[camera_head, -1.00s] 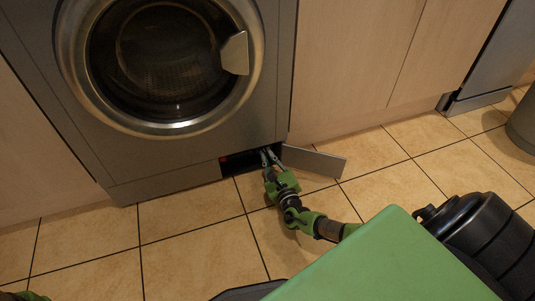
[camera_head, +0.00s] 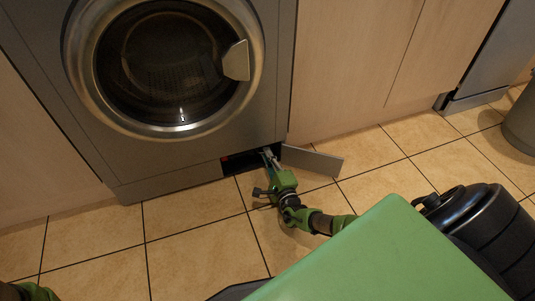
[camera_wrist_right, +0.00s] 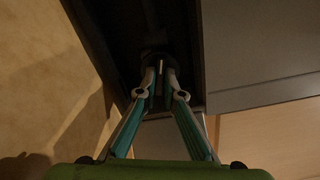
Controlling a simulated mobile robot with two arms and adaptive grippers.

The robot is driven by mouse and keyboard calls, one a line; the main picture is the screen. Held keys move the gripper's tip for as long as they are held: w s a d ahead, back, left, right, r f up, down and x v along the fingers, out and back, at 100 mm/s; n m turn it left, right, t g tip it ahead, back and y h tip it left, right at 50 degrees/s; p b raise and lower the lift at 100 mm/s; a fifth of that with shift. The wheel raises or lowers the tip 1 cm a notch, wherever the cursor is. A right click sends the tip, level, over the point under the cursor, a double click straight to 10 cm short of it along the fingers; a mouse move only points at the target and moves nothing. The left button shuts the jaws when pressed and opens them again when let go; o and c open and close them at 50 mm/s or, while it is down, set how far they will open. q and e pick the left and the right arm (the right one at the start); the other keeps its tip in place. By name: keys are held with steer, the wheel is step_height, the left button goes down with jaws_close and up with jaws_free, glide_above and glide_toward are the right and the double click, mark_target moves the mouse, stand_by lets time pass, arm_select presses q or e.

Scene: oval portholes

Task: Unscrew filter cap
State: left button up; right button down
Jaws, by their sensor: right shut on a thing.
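The washing machine (camera_head: 190,160) stands against the cabinets with its round door shut. At its lower right a small flap (camera_head: 312,161) is swung open beside a dark opening (camera_head: 236,163). My right gripper (camera_head: 269,154) reaches into this opening. In the right wrist view my right gripper (camera_wrist_right: 160,72) is shut on the dark round filter cap (camera_wrist_right: 158,54), deep in the shadowed recess. The cap's details are too dark to make out. A small red spot shows at the opening's left side. Of my left arm, only a green part shows at the lower left corner; its gripper is out of view.
Wooden cabinet fronts (camera_head: 350,60) flank the machine. A grey appliance (camera_head: 490,60) and a round grey bin (camera_head: 522,125) stand at the right. The tiled floor (camera_head: 190,240) in front of the machine is clear.

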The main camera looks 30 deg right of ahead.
steer(key=shift+n, duration=0.8)
steer(key=c, duration=2.2)
jaws_free()
steer(key=shift+o, duration=0.2)
steer(key=shift+s, duration=0.1)
steer(key=v, duration=1.2)
